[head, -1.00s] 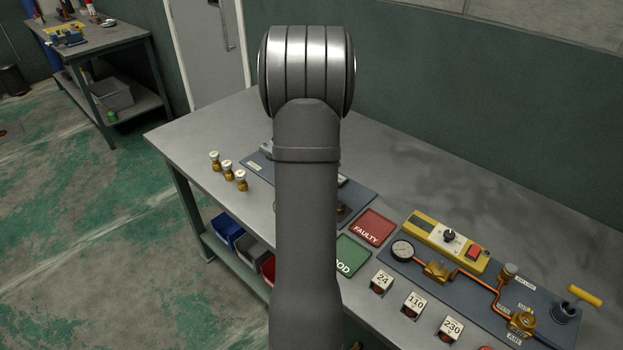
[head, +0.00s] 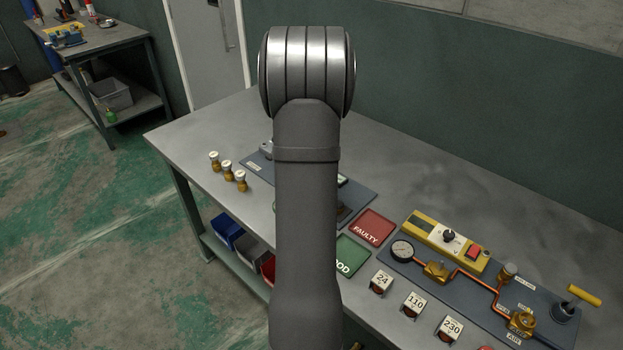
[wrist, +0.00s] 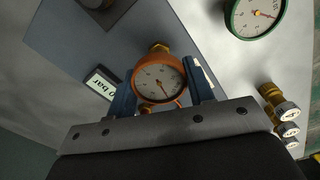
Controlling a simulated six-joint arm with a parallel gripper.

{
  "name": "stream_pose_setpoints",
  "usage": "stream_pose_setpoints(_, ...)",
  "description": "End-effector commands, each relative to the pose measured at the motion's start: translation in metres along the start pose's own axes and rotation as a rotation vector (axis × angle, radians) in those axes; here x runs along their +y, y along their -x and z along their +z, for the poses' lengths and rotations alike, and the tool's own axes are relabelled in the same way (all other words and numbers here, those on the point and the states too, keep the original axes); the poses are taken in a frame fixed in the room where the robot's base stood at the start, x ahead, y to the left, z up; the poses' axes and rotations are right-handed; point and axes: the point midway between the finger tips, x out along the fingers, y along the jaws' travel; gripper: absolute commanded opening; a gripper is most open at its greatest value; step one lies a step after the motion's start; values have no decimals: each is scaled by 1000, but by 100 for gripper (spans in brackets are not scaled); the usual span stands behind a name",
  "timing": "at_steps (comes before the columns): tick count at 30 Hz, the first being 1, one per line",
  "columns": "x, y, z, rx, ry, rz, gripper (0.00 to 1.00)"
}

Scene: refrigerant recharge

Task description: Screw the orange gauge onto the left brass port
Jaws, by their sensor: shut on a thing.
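In the wrist view the orange gauge (wrist: 158,79), with a white dial and a red needle, sits between the two blue fingers of my gripper (wrist: 165,88), which is shut on it. A brass fitting (wrist: 158,48) shows just beyond the gauge's rim. I cannot tell whether it is the gauge's own stem or a port, nor whether the two are joined. A blue-grey panel (wrist: 75,42) lies behind it. In the head view my arm hides the gripper, the gauge and most of this panel (head: 362,194). I cannot make out the left brass port for certain.
A display reading in bar (wrist: 102,85) is near the left finger. A green gauge (wrist: 255,14) lies at upper right. Several small brass, white-topped parts (head: 228,171) stand on the bench's left. Red FAULTY (head: 371,228) and green (head: 352,256) pads and a piped panel (head: 480,290) lie right.

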Motion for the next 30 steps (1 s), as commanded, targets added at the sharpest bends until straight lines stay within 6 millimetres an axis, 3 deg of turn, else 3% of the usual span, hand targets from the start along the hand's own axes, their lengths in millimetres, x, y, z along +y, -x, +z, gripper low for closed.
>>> stream_pose_setpoints(8, 0, -3, 1, -4, -10, -2, 26)
stream_pose_setpoints(16, 0, -3, 1, -5, -238, -2, 26)
stream_pose_setpoints(17, 0, -3, 1, -5, -240, -2, 52)
stream_pose_setpoints(20, 0, -3, 1, -4, -236, -1, 72)
stream_pose_setpoints(26, 0, -2, 1, -3, -235, -1, 74)
stream_pose_setpoints(29, 0, -2, 1, -3, -234, -1, 88)
stream_pose_setpoints(30, 0, -2, 1, -2, -234, -1, 88)
